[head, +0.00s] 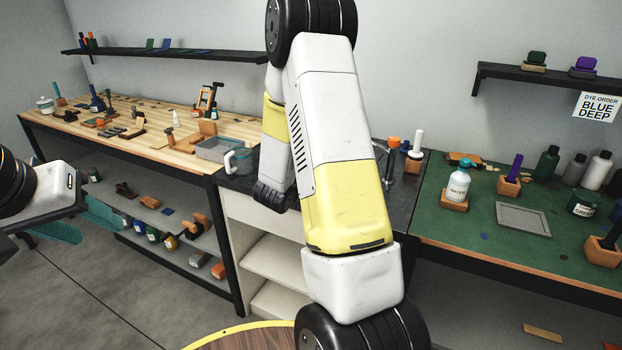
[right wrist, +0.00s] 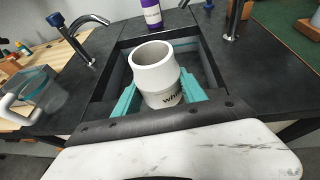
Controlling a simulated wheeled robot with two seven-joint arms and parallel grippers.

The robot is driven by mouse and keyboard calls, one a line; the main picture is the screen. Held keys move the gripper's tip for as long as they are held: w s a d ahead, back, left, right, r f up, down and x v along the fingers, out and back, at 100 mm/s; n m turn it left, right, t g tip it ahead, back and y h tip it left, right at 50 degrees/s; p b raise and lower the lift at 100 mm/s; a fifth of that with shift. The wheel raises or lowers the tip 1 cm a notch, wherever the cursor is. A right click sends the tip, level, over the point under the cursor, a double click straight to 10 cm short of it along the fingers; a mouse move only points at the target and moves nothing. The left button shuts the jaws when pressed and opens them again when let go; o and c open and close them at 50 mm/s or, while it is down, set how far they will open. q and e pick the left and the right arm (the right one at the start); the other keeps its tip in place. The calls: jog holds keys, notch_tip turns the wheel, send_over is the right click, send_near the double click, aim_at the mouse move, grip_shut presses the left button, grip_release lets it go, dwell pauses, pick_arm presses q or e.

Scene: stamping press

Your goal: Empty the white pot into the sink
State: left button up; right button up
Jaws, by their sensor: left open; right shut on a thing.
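The pot looks roughly upright, mouth up, over the dark rectangular sink (right wrist: 112,80). I cannot tell what is inside the pot or whether it touches the basin. In the head view my right arm hides the pot and most of the sink. My left gripper (head: 76,224) is open and empty at the far left, low beside the wooden bench.
A clear jug with a white handle (right wrist: 40,92) stands left of the sink. A curved tap (right wrist: 90,38) and a purple bottle (right wrist: 152,14) are behind it. The green bench (head: 460,228) at right holds bottles and a grey tray (head: 522,219). Floor at left is clear.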

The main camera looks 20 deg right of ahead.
jog(key=s+d+f+m+g+h, duration=0.1)
jog(key=d+f+m+g+h, duration=0.1)
jog(key=d, duration=0.5)
jog(key=s+d+f+m+g+h, duration=0.1)
jog(key=s+d+f+m+g, duration=0.1)
jog(key=d, duration=0.5)
jog(key=w+n+g+h, duration=0.1)
jog(key=n, duration=0.1)
jog(key=w+a+r+n+g+h, duration=0.1)
jog(key=n, duration=0.2)
jog(key=w+r+n+g+h, duration=0.1)
jog(key=n+g, duration=0.1)
jog(key=n, duration=0.1)
jog(key=shift+w+a, duration=0.2)
jog(key=shift+w, duration=0.15)
jog(key=shift+r+n+g+h, duration=0.3)
jog(key=shift+r+n+h, duration=0.3)
jog(key=shift+n, duration=0.5)
jog(key=shift+w+a+f+n+h, duration=0.25)
jog(key=shift+w+f+n+h, duration=0.15)
jog(key=shift+w+n, duration=0.3)
jog(key=shift+s, duration=0.1)
jog(key=shift+r+n, duration=0.25)
jog(key=shift+n, duration=0.25)
